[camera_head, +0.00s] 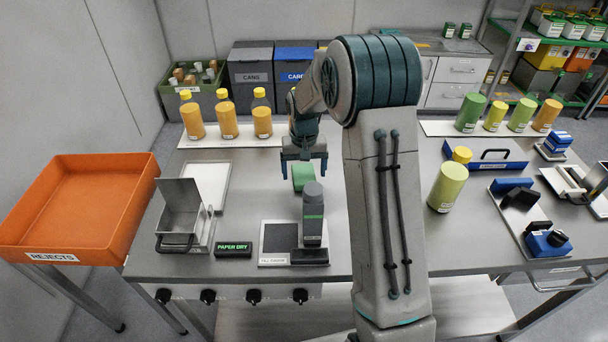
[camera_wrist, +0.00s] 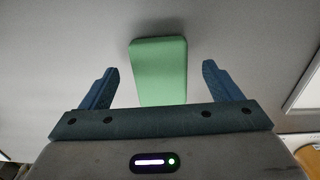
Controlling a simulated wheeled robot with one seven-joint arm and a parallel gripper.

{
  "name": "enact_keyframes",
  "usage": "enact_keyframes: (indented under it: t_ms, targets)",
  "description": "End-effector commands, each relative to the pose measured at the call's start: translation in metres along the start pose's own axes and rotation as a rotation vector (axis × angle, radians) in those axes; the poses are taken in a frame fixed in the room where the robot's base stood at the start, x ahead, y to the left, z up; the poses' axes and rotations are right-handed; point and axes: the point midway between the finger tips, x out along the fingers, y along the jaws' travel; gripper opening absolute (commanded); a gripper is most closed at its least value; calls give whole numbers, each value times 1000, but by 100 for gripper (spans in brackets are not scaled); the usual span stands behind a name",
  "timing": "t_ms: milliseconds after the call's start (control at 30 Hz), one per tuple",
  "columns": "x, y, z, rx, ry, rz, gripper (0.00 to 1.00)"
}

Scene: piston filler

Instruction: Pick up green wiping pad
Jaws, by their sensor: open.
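In the wrist view the fingers of my gripper (camera_wrist: 157,76) stand on either side of the pad with a clear gap at each side. Nothing is held. The height of the fingertips above the table is hard to tell.
Yellow-capped orange bottles (camera_head: 228,118) stand behind. Table right of the pad is hidden by my arm.

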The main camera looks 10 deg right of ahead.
Motion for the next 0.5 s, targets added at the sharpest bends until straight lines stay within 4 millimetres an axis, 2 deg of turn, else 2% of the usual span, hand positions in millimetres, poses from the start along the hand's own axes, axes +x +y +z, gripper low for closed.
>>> enact_keyframes:
  t_ms: [133,367,400,500]
  targets:
    - [15,0,0,0,0,0,85]
    - [17,0,0,0,2,0,85]
    - [17,0,0,0,2,0,82]
    - [17,0,0,0,2,0,54]
